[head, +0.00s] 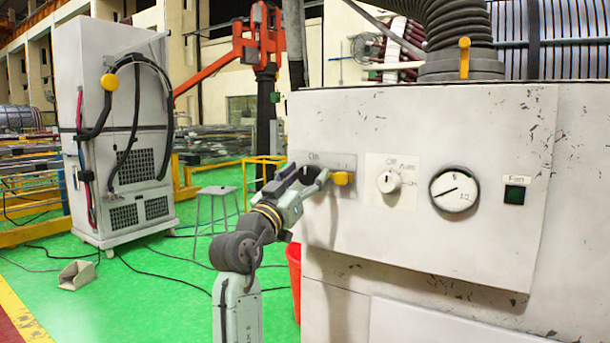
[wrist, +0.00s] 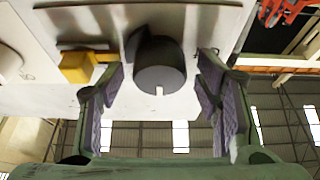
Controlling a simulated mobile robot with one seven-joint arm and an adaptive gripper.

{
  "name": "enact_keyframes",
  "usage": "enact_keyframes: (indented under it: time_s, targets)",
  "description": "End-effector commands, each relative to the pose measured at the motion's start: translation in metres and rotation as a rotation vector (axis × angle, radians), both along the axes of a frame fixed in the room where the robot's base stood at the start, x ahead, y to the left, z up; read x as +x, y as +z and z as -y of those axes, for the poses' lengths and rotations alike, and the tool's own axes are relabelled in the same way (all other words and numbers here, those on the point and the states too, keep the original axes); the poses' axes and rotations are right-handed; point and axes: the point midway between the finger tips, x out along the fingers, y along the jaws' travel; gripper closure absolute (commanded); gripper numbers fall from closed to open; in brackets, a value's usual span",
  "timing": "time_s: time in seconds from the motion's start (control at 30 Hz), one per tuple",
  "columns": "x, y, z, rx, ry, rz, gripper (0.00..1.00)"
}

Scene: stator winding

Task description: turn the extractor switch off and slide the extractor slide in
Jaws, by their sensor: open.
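A dark round knob (wrist: 160,68) with a white mark on its face sits on the cabinet panel. My gripper (head: 312,180) is open at the panel's left end, and its two padded fingers stand either side of this knob in the wrist view, with gaps showing. In the head view my gripper hides the knob, under a label reading "On". A yellow block (head: 341,178) is just right of my gripper; it also shows in the wrist view (wrist: 77,67). A yellow upright handle (head: 464,57) stands at the collar under the hose; it may be the slide.
The panel (head: 450,120) also bears a white knob (head: 389,181), a round gauge (head: 454,189) and a green fan button (head: 514,194). A ribbed hose (head: 460,25) rises from the cabinet top. A stool (head: 216,192) and a red bin (head: 294,262) stand left of the cabinet.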

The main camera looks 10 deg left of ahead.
Motion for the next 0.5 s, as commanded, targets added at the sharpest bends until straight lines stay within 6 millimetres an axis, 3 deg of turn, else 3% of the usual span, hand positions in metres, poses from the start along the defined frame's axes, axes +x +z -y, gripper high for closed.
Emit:
enact_keyframes:
  time_s: [0.13, 0.5]
  targets:
    - [-0.0002, -0.0002, 0.0001, 0.000, 0.000, 0.000, 0.42]
    - [-0.0004, -0.0002, 0.0001, 0.000, 0.000, 0.000, 0.67]
